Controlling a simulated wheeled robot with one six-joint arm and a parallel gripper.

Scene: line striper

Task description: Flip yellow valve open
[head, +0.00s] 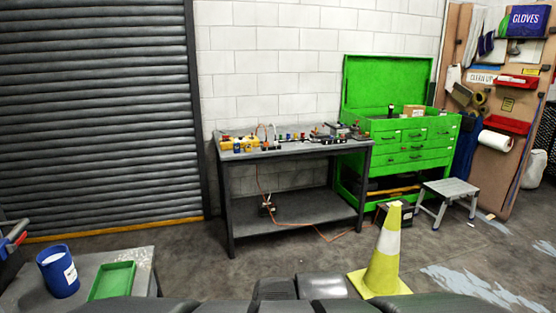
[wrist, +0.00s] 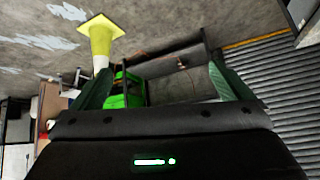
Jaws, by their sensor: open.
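The dark workbench (head: 300,152) stands against the white brick wall, with a row of small parts on its top. Yellow items (head: 228,142) lie at its left end, with a small blue item beside them. The parts are too small to tell which one is the yellow valve or how its handle lies. My gripper (wrist: 160,75) shows in the wrist view with its two dark green fingers wide apart and nothing between them. It is well away from the bench. The wrist picture is turned upside down.
A yellow and white cone (head: 384,255) stands in front of me. A green tool chest (head: 412,135) and a grey step stool (head: 449,191) are right of the bench. A low table (head: 143,270) with a blue tub is at lower left. Floor before the bench is mostly clear.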

